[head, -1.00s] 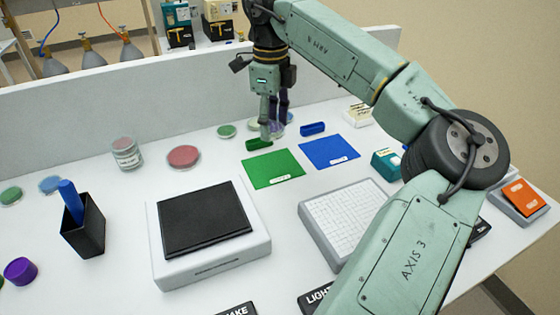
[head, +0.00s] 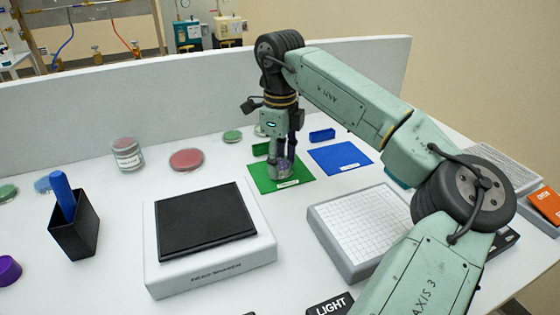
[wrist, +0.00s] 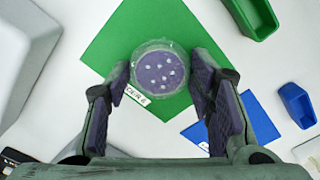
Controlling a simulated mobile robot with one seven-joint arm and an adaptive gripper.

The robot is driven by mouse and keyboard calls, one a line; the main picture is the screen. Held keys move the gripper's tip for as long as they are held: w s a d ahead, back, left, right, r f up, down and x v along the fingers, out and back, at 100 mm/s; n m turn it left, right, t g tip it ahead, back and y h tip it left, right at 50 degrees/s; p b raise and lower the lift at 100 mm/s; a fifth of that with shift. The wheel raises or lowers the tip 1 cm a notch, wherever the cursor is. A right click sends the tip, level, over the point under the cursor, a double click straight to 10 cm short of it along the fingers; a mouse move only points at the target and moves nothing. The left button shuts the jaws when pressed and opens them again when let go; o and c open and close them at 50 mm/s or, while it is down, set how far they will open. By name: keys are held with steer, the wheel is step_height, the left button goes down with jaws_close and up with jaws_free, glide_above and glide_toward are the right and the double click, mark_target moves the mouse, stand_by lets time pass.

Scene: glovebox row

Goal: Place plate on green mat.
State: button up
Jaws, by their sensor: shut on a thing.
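The plate (wrist: 160,72), a clear round dish with purple contents and several white spots, is between the fingertips of my gripper (wrist: 160,95) in the wrist view. My gripper is shut on it. In the head view my gripper (head: 283,165) points down over the green mat (head: 262,178), with the plate (head: 281,169) low at its fingertips. The plate lies within the mat's outline; I cannot tell whether it touches the mat.
A blue mat (head: 340,157) lies right of the green one. A green holder (head: 261,150) and a blue holder (head: 321,135) stand behind them. A white device with a black top (head: 205,225) and a gridded white device (head: 365,225) stand in front. Pink dish (head: 186,160) lies left.

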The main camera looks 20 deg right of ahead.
steer(key=shift+f, duration=0.25)
steer(key=o, duration=1.3)
steer(key=shift+r, duration=0.1)
steer(key=shift+c, duration=0.2)
step_height(320, 180, up, 12)
steer(key=p, duration=0.6)
steer(key=shift+r+p, duration=0.2)
steer(key=shift+p, duration=0.1)
